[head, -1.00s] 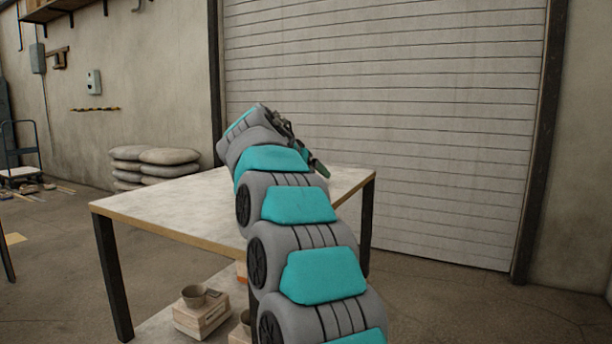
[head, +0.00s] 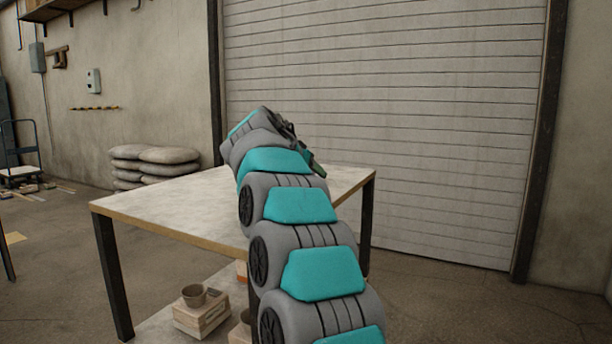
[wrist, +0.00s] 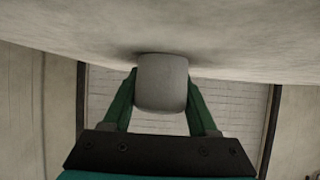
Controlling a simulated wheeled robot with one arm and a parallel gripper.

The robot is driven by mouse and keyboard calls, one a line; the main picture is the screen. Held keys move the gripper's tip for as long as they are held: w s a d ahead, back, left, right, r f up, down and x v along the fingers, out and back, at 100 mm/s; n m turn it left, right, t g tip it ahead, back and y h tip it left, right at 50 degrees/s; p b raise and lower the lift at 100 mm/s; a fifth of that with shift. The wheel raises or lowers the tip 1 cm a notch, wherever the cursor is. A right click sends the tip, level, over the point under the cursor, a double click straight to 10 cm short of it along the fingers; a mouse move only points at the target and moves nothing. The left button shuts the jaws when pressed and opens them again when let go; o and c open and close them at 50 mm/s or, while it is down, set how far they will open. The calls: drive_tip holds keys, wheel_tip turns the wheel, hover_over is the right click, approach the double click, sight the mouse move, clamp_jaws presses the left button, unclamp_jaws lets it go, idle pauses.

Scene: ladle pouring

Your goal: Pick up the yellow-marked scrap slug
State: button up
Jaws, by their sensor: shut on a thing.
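My gripper (wrist: 161,88) is shut on a plain grey, rounded cylinder, the scrap slug (wrist: 162,92), in the wrist view. One green finger presses on each side of it. No yellow mark shows on the face turned to the camera. The slug is at the pale tabletop (wrist: 60,35), with a dark shadow where they meet; I cannot tell if it still touches. In the head view my gripper (head: 318,169) is over the far right part of the table (head: 165,207), and the slug is hidden behind my arm.
Below the table a grey bowl (head: 194,295) sits on a pale block (head: 202,317). Grey sacks (head: 168,155) are stacked by the left wall, and a shutter door (head: 430,130) stands behind. The left part of the tabletop is bare.

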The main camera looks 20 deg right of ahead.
clamp_jaws()
drive_tip(key=shift+r, duration=0.15)
